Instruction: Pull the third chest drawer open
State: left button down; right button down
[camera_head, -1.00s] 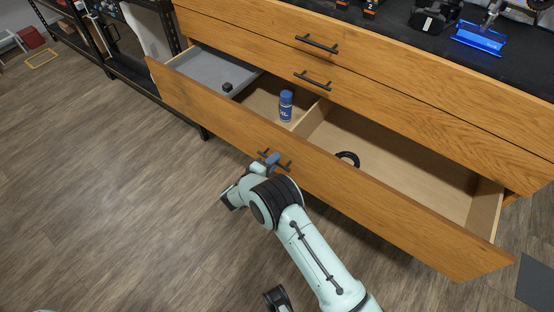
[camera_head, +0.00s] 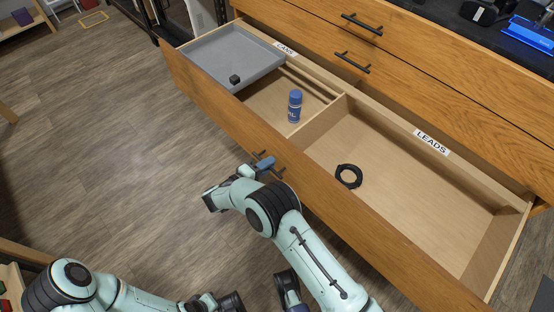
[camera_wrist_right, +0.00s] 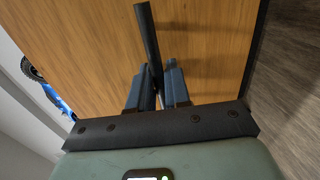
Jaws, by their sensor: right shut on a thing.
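The third chest drawer (camera_head: 225,107) is pulled far out, with its compartments in full view. My right gripper (camera_head: 262,165) is shut on the dark bar handle (camera_head: 279,173) of its wooden front. In the right wrist view, the blue-grey fingers of my right gripper (camera_wrist_right: 158,88) close around the handle (camera_wrist_right: 149,40), and the wooden front (camera_wrist_right: 90,45) fills most of the view behind. My left arm shows at the lower left of the head view. The fingertips of my left gripper are not clear there.
Inside the drawer are a grey tray (camera_head: 215,60) with a small black cube (camera_head: 235,79), a blue can (camera_head: 295,106) and a black coiled lead (camera_head: 349,177). Labels read CANS and LEADS. Two drawers above are shut. Wooden floor lies free at left.

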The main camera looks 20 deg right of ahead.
jog(key=shift+v, duration=0.9)
jog(key=shift+f, duration=0.15)
jog(key=c, duration=1.3)
grip_release()
pick_arm(q)
jog(key=shift+s, duration=0.1)
pick_arm(e)
jog(key=shift+a, duration=0.15)
